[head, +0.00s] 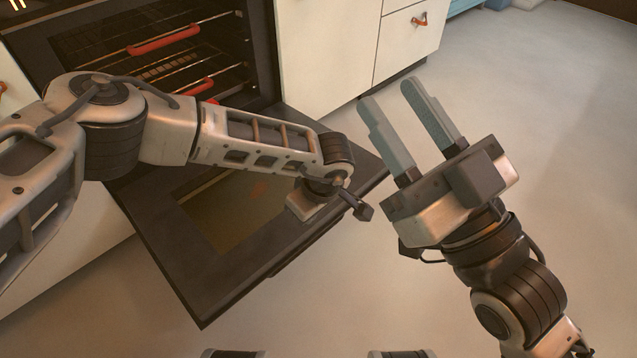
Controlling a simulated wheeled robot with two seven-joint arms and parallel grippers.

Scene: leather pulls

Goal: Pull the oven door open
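The oven door (187,268), a dark frame around a glass pane, is swung down and open in the head view. The oven cavity (185,50) shows behind it. My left arm reaches across the door from the left. My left gripper (318,204) is at the door's outer right edge, pointing down; its fingers are hidden, so I cannot tell whether it grips the handle. The handle is not clearly visible. My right gripper (391,112) is open and empty, right of the door and apart from it, its two grey fingers pointing up-left.
Wire racks with red grips (165,41) sit inside the oven. A white cabinet (325,45) with a leather-pull drawer (412,28) adjoins the oven on the right. The pale floor (570,130) on the right is clear.

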